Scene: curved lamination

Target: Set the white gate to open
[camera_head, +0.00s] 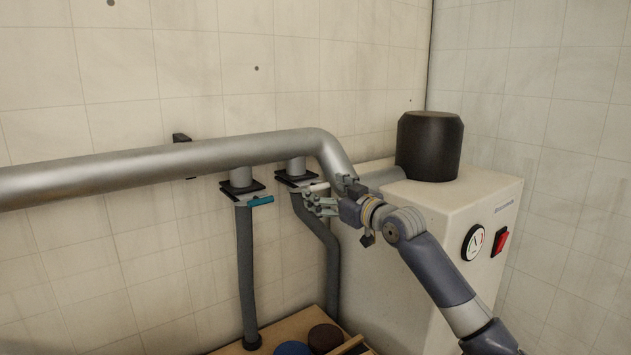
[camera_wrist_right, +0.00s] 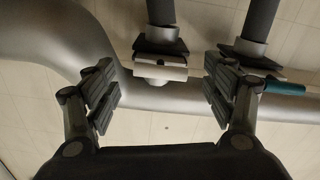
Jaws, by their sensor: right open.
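The white gate handle (camera_head: 318,187) sticks out from the dark slide plate (camera_head: 294,176) on the right branch under the big metal duct. In the right wrist view the white gate handle (camera_wrist_right: 160,72) lies between the spread fingers, with gaps on both sides. My right gripper (camera_head: 327,195) is open at that handle, and its fingers hide part of the area. It also shows in the wrist view (camera_wrist_right: 162,80), holding nothing. I cannot tell whether any finger touches the gate. My left gripper is not in view.
A teal-handled gate (camera_head: 260,201) sits on the neighbouring branch to the left, close by. The metal duct (camera_head: 120,170) runs just above. Grey hoses (camera_head: 246,265) hang below. A white machine (camera_head: 400,235) with a black drum (camera_head: 430,146) stands at the right.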

